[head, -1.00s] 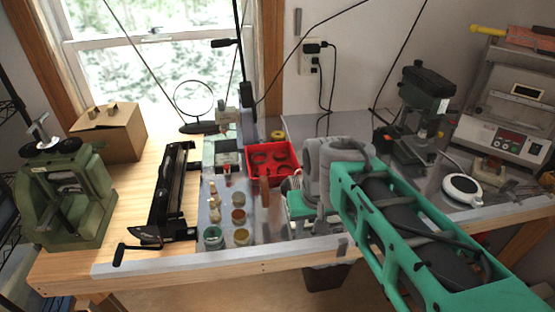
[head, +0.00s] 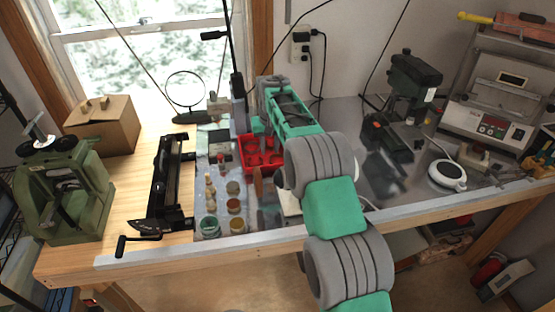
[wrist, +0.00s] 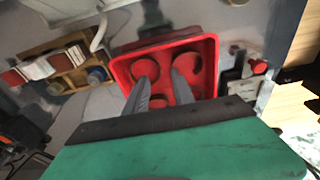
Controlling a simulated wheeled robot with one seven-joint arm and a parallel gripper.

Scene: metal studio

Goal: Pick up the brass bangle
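I cannot make out the brass bangle for certain in either current view. A small yellow ring-like thing showed behind the red tray in the earlier head view; my arm now covers that spot. The red tray (wrist: 213,62), with several round red shapes inside, lies beyond my fingers in the wrist view. Its left part (head: 246,143) also shows in the head view, beside my arm. My gripper (wrist: 159,72) has its two grey fingers apart, pointing at the tray, with nothing seen between them. In the head view its fingers are hidden behind my arm.
Jars (head: 234,206) and bottles stand left of the tray near the bench's front. A ring on a stand (head: 186,90) is at the back left. The drill press (head: 412,90) and white round device (head: 447,174) stand right. Bare grey bench lies right of my arm.

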